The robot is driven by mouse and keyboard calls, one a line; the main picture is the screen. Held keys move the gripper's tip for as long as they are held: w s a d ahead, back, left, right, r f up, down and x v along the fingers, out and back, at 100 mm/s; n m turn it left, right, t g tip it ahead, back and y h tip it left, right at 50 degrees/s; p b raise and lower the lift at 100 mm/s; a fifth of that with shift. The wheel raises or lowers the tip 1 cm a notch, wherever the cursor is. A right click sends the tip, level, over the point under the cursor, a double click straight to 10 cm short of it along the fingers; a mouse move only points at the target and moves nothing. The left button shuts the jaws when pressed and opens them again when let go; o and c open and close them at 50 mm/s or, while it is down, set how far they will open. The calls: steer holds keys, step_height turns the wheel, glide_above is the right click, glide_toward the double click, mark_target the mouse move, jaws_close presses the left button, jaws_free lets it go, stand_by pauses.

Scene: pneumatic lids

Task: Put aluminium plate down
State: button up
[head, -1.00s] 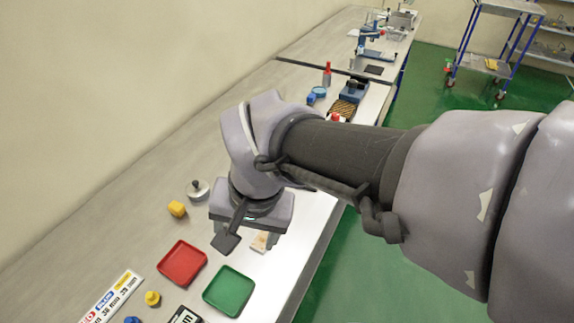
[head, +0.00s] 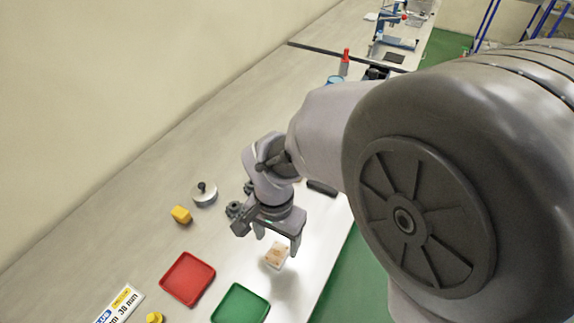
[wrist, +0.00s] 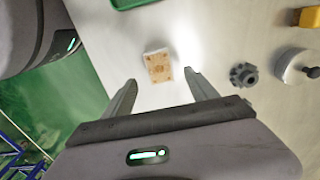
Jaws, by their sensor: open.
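My gripper (head: 277,243) is open above the bench, its two fingers apart with nothing between them. It also shows in the wrist view (wrist: 160,77). A small pale block with an orange-brown pattern (head: 276,256) lies on the bench just beyond the fingertips, and in the wrist view (wrist: 158,66) it lies ahead of the gap between the fingers, apart from them. I cannot make out a piece that is clearly an aluminium plate. A round silver lid with a black knob (head: 204,195) lies to the left, also seen in the wrist view (wrist: 299,66).
A red tray (head: 187,279) and a green tray (head: 240,304) lie nearer on the bench. A yellow block (head: 181,215) is near the silver lid. A dark toothed knob (wrist: 243,75) is right of the fingers. The bench edge drops to green floor on the right.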

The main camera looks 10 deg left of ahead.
mark_target(277, 253)
step_height(277, 253, down, 5)
steer(key=shift+s+a+b, duration=0.1)
steer(key=shift+s+b, duration=0.05)
steer(key=shift+b, duration=1.05)
steer(key=shift+r, duration=0.15)
steer(key=shift+c, duration=1.1)
jaws_close()
